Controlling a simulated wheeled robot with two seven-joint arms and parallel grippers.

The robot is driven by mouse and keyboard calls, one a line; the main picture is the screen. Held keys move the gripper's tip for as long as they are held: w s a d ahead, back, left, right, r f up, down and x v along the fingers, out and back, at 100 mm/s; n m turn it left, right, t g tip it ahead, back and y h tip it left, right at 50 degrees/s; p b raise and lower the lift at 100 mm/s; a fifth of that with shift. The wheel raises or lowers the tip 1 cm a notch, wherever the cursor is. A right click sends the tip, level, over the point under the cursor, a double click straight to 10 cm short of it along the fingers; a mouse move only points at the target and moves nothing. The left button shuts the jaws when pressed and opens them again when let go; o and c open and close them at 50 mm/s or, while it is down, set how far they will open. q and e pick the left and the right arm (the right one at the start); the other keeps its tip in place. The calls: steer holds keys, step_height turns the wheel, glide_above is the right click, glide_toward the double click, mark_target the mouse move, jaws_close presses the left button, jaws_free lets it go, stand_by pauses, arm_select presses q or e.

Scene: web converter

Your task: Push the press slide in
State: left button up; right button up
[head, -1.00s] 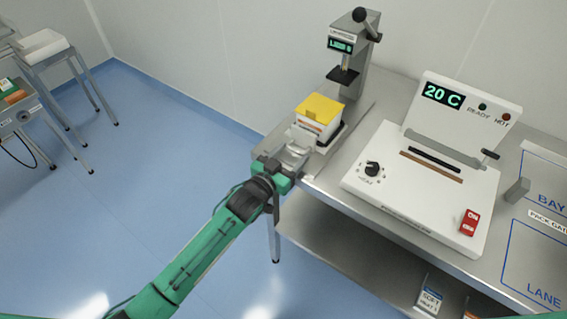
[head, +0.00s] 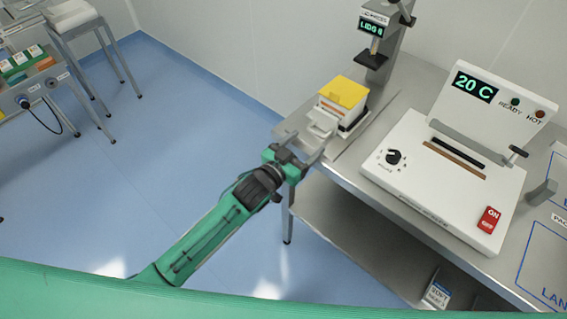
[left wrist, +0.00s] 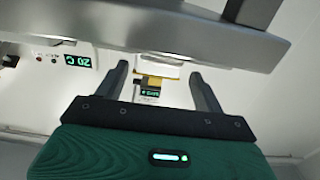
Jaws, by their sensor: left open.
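The press (head: 385,55) stands at the back of the metal bench, its display reading LIDS with a digit. A white tub with a yellow lid (head: 343,92) sits in front of it, on or by the dark-edged slide (head: 352,125). A pale grey, handle-like part (head: 322,122) projects from the tub's near side. My left gripper (head: 303,152) is open and empty at the bench's left edge, just short of this part. In the left wrist view, the open fingers (left wrist: 160,85) frame the yellow lid edge (left wrist: 158,69) and the press display (left wrist: 150,93). My right gripper is out of view.
A white heat sealer (head: 445,165) showing 20 C stands right of the press. A small grey block (head: 541,192) and blue bay markings lie further right. A lower shelf (head: 350,240) runs under the bench. Open blue floor (head: 180,120) lies to the left.

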arm_select(q)
steer(key=b+v, duration=0.1)
steer(key=v, duration=0.9)
steer(key=shift+s, duration=0.15)
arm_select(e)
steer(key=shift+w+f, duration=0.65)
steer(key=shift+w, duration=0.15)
arm_select(q)
steer(key=shift+a, duration=0.1)
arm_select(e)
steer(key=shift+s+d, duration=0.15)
